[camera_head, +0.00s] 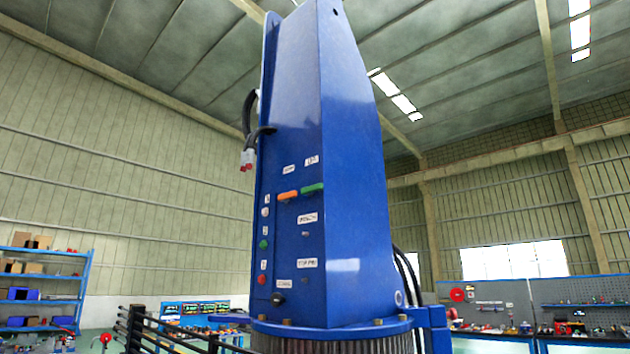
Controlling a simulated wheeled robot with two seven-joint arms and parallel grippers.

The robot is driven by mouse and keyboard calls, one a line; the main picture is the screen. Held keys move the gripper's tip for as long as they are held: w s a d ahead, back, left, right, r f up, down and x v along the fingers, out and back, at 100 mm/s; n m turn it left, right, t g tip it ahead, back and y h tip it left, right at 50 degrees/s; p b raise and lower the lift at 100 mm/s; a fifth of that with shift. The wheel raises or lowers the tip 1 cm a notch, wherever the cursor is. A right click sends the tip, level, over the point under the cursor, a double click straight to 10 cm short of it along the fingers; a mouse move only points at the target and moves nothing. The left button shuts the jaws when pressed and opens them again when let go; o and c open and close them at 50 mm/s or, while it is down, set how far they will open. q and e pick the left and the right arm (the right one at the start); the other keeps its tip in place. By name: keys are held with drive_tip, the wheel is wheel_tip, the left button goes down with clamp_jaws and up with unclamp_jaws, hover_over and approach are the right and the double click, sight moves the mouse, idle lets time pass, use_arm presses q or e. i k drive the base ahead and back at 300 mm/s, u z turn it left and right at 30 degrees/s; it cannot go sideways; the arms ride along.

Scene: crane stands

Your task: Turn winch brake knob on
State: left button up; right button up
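A tall blue crane column (355,210) stands in the middle of the view, with controls on its left face. A black knob (278,299) sits low on that face, under a small white label (284,284). A small knob or switch (305,234) sits under another label (307,218), and a further one (304,281) is lower down. The label text is too small to read, so I cannot tell which is the winch brake knob or how it is set. Neither of my grippers is in view.
An orange handle (288,195), a green handle (312,188), a green button (264,244) and a red button (262,279) share the panel. Dark bars (140,330) stand at lower left. Blue shelves (45,290) and workbenches (580,308) line the hall behind.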

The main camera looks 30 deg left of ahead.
sight(277, 299)
drive_tip(key=z, duration=0.55)
drive_tip(key=k, duration=1.2)
drive_tip(key=u, duration=0.35)
drive_tip(key=i, duration=0.75)
drive_tip(key=u, duration=0.5)
